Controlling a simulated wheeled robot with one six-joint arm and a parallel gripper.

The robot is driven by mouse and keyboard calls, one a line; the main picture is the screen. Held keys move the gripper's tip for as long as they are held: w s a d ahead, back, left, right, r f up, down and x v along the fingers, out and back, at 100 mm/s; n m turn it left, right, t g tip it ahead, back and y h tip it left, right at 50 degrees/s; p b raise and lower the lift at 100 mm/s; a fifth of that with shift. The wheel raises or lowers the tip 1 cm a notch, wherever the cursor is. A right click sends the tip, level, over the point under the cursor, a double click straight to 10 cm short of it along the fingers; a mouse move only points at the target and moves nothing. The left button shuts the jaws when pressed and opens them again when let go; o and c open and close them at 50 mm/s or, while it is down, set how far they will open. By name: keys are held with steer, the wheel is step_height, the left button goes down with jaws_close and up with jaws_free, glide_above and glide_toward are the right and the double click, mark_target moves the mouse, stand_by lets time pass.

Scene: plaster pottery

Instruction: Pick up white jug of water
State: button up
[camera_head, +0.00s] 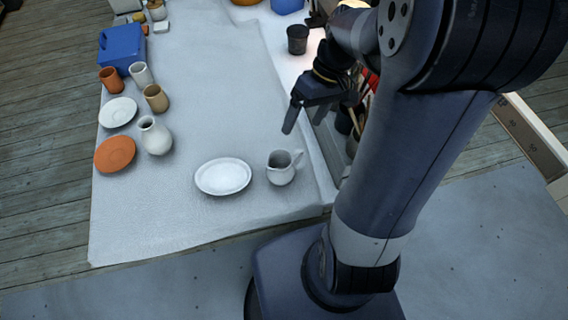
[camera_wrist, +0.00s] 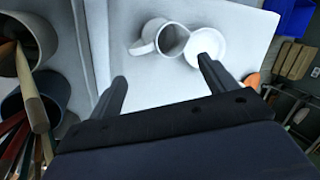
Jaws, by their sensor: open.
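The white jug (camera_head: 283,168) stands upright on the pale cloth near the table's front edge, just right of a white plate (camera_head: 223,177). Its handle is on its right side in the head view. In the wrist view the jug (camera_wrist: 165,38) is seen ahead, beyond the fingers, with the white plate (camera_wrist: 207,46) beside it. Whether water is in it I cannot tell. My gripper (camera_head: 299,117) is open and empty, above and behind the jug in the head view, apart from it. Both fingers also show in the wrist view (camera_wrist: 160,92).
Pots with brushes and tools (camera_wrist: 28,82) stand close on the wrist view's left. A dark cup (camera_head: 297,39) is at the back. A white vase (camera_head: 154,137), an orange plate (camera_head: 115,154) and several cups stand at the left. The cloth's middle (camera_head: 205,90) is clear.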

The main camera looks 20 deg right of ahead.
mark_target(301, 149)
steer(key=f, duration=0.9)
steer(key=shift+s+a, duration=0.2)
steer(key=shift+a, duration=0.1)
steer(key=shift+x, duration=2.95)
steer(key=shift+c, duration=0.3)
steer(key=c, duration=1.4)
